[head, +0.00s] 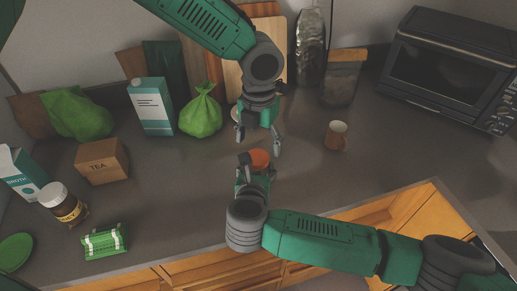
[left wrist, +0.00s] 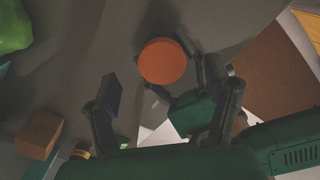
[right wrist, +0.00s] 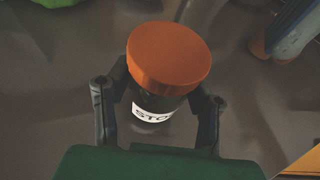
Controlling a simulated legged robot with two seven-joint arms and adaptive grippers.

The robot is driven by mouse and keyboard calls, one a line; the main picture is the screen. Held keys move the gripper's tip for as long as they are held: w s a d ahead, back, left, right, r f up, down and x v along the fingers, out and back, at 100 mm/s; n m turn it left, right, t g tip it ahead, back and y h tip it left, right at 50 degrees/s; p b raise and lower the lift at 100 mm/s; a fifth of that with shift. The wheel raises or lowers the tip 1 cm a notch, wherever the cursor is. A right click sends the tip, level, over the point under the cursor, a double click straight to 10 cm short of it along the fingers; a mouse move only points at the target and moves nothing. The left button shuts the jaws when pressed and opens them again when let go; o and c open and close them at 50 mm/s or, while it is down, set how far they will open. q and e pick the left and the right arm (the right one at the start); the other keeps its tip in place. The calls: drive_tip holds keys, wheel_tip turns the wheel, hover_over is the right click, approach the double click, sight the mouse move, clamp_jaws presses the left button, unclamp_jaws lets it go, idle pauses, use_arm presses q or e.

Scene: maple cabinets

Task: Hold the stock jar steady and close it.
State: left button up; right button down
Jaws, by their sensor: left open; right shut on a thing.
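The stock jar (right wrist: 153,108) is dark, with a white label partly reading "STO", and stands on the counter in the right wrist view. Its orange lid (head: 259,159) sits on top; I cannot tell how tightly it is seated. The lid also shows in the left wrist view (left wrist: 162,61). My right gripper (head: 256,172) is shut on the jar, a finger on each side below the lid. My left gripper (head: 258,141) is open and empty, pointing down just above and behind the lid, apart from it. The jar body is mostly hidden in the head view.
A tied green bag (head: 201,116), a carton (head: 151,106) and a tea box (head: 102,161) stand to the left. A toaster oven (head: 450,70) fills the back right. The counter's front edge lies below my right arm.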

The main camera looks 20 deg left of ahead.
use_arm(q)
drive_tip(key=shift+r, duration=0.25)
use_arm(e)
drive_tip(key=shift+f, duration=0.15)
drive_tip(key=shift+d, duration=0.1)
